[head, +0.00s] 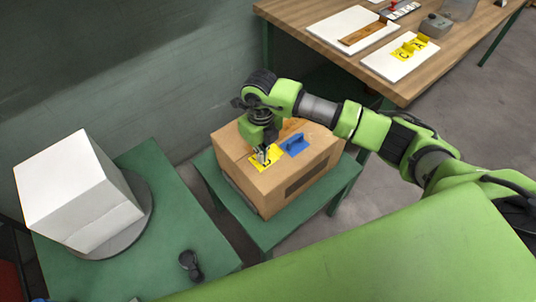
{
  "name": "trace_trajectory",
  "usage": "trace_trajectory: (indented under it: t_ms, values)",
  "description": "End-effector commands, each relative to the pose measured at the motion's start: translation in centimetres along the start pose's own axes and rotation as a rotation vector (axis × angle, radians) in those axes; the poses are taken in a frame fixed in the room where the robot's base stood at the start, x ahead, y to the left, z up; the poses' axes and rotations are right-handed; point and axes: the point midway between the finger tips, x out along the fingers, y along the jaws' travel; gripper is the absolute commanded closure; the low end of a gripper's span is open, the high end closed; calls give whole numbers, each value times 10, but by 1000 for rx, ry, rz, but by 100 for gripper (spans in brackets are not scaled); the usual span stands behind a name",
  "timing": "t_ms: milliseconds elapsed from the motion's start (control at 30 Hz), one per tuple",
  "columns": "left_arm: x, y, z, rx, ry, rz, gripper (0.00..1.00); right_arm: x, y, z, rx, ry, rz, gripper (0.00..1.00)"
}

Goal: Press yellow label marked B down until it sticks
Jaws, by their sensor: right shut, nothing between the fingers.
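A yellow label (274,152) lies on the top face of a cardboard box (272,192). Its letter is mostly covered by my right gripper, so I cannot read it for sure. My right gripper (263,158) points down, with its shut, empty fingertips over the label. They look at or very near its surface; I cannot tell whether they touch. I cannot tell whether the label lies fully flat. My left gripper is not in view.
A blue piece (295,145) sits on the box beside the label. The box stands on a green stand (262,236). A white block (75,190) stands left on a green table (165,205). A wooden table (330,12) behind holds a white board (385,68) with yellow labels (410,47).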

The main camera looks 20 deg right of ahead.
Motion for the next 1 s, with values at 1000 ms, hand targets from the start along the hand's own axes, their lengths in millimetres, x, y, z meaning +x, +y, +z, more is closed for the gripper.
trace_trajectory:
  t_ms: [1000]
  values:
    - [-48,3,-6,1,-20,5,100,-78,0,-1,0,4,-1,100]
